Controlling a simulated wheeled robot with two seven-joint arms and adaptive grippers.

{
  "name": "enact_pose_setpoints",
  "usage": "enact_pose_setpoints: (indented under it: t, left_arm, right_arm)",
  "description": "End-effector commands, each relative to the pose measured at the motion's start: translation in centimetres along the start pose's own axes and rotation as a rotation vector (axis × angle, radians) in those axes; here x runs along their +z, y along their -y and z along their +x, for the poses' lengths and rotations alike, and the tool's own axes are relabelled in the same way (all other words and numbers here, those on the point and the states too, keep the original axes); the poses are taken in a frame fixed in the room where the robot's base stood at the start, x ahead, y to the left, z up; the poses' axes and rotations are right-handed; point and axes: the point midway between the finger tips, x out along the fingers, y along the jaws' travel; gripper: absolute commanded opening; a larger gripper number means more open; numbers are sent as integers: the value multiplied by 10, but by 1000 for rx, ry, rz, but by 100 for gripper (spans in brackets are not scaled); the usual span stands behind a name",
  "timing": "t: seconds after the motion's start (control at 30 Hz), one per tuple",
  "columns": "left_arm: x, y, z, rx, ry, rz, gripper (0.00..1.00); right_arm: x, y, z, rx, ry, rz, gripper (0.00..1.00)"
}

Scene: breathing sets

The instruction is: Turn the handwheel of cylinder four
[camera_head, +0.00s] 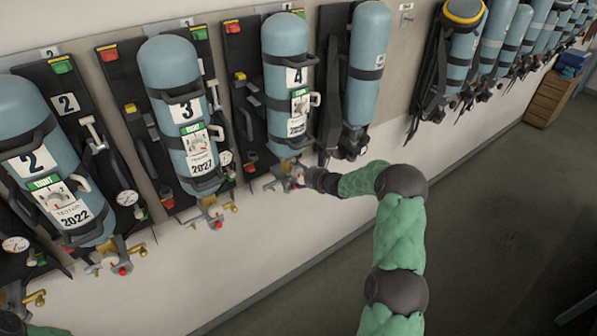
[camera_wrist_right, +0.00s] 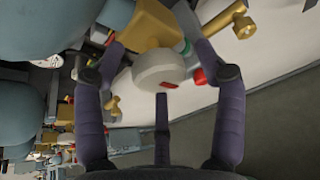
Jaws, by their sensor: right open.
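Cylinder four (camera_head: 286,95) is a pale blue bottle with a "4" label, hung on a black backplate on the wall. Its brass valve (camera_head: 276,179) is at the bottom end. My right gripper (camera_head: 303,178) is at this valve, small and partly blurred in with it in the head view. My left gripper does not show clearly.
Cylinder three (camera_head: 172,85) and cylinder two (camera_head: 40,135) hang to the left, with gauges and brass valves. Another blue cylinder (camera_head: 369,65) hangs close on the right, and several more beyond. A wooden drawer unit (camera_head: 550,98) stands far right. The floor (camera_head: 470,210) is clear.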

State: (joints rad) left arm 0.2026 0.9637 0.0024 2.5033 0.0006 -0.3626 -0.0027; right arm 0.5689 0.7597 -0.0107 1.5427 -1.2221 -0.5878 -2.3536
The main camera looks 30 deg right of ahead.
Motion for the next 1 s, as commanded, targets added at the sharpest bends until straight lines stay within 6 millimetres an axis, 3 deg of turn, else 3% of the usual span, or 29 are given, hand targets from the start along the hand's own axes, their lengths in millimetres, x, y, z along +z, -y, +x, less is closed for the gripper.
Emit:
enact_pose_setpoints:
  t: [0.37,0.5,0.57,1.0]
  left_arm:
    - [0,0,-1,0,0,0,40]
    - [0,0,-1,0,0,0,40]
    - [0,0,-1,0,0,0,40]
    - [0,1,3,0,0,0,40]
  right_arm:
    - [0,0,4,0,1,0,71]
    - [0,0,3,0,1,0,31]
    - [0,0,3,0,0,0,17]
    - [-2,1,4,18,-1,44,17]
